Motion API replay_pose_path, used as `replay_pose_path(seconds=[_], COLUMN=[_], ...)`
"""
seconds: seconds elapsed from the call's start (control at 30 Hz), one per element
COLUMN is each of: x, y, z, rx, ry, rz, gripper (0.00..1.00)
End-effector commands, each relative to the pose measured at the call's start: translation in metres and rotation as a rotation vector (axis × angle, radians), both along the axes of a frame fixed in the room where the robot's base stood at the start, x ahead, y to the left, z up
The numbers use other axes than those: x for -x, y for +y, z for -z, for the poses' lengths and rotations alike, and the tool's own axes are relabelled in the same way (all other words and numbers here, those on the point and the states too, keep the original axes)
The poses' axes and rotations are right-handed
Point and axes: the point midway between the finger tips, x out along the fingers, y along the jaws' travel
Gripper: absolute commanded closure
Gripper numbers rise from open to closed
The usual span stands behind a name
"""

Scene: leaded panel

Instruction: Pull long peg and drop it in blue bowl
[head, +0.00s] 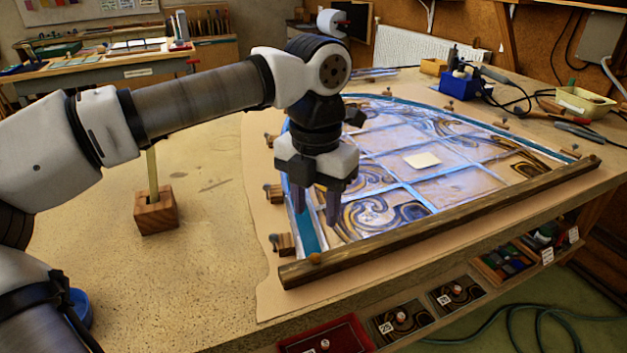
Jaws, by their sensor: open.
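A long, pale yellow peg (152,172) stands upright in a small wooden block (158,216) on the left part of the bench. My arm passes in front of its upper part, so its top is hidden. A blue bowl (80,303) is at the lower left, mostly hidden behind my arm. Only part of its rim and side shows. My gripper (317,205) points down, open and empty, over the left end of the leaded panel (380,213), to the right of the peg and apart from it.
The panel lies on brown paper, with a dark wooden batten (450,217) along its front and several small wooden blocks around it. Tools and a blue box (459,85) are at the back right. The bench surface around the peg's block is clear.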

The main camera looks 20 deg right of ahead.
Motion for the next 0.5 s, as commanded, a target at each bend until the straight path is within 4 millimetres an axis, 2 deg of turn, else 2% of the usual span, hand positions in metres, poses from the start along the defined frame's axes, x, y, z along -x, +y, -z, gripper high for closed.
replay_pose_path(seconds=[0.3, 0.5], x=[0.001, 0.0], y=[0.0, 0.0], z=[0.062, 0.089], rx=[0.001, 0.002], ry=[0.004, 0.002], rz=[0.003, 0.001], gripper=[0.58, 0.58])
